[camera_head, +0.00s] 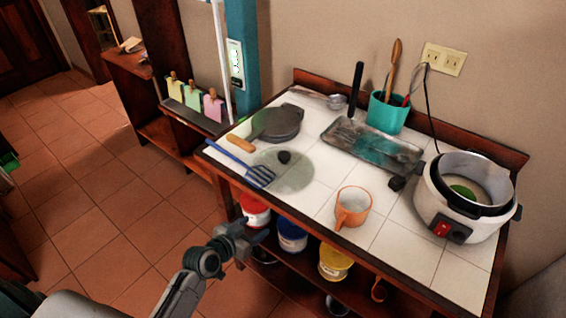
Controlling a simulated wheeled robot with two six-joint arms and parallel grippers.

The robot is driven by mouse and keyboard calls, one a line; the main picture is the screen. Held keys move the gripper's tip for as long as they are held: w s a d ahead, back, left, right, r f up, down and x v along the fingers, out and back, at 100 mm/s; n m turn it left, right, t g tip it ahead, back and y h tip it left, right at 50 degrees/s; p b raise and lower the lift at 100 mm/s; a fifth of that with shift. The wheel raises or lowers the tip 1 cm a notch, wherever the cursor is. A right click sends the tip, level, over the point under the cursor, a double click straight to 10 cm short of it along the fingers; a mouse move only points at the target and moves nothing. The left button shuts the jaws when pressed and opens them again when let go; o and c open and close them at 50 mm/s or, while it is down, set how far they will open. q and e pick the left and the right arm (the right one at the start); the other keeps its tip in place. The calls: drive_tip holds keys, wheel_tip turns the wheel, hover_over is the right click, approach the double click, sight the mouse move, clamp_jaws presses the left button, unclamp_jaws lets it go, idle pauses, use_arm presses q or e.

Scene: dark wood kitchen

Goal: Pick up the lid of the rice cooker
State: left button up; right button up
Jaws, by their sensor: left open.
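The round glass lid (292,180) with a black knob lies flat on the white tiled counter, left of the middle. The blue slotted spatula's head overlaps the lid's left edge in the picture. The white rice cooker (462,219) stands open at the counter's right end, with its dark inner pot showing and something green inside. My left gripper (262,229) is open and empty in front of the counter's front edge, nearer to me than the lid and apart from it. My right gripper is not in view.
Around the lid are the blue spatula (259,175), a dark pan (278,122), a dark tray (372,147) and an orange mug (352,207). A teal utensil holder (386,113) stands behind. Paint cans (291,236) sit on the shelf below. Open floor lies left.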

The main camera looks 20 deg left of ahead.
use_arm(q)
wheel_tip(320, 180, up, 14)
drive_tip(key=d+m+t+h, duration=0.2)
drive_tip(key=d+h, duration=0.1)
drive_tip(key=n+t+p, duration=0.1)
drive_tip(key=t+p, duration=0.1)
approach(280, 159)
drive_tip(key=shift+y, duration=0.4)
drive_tip(key=w+d, duration=0.1)
drive_tip(key=w+d+r, duration=0.1)
drive_tip(key=w, duration=0.1)
drive_tip(key=shift+w+d, duration=0.25)
drive_tip(key=shift+d, duration=0.1)
drive_tip(key=shift+w+d+f, duration=0.1)
drive_tip(key=shift+w+f, duration=0.05)
drive_tip(key=shift+w, duration=0.85)
drive_tip(key=x, duration=0.1)
drive_tip(key=p+x, duration=0.1)
drive_tip(key=x, duration=0.1)
drive_tip(key=shift+w+f+p, duration=0.25)
drive_tip(key=shift+p, duration=0.05)
drive_tip(key=shift+w+f, duration=0.15)
drive_tip(key=shift+w, duration=0.25)
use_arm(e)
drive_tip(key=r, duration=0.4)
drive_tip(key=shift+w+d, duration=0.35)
use_arm(q)
drive_tip(key=shift+s, duration=0.1)
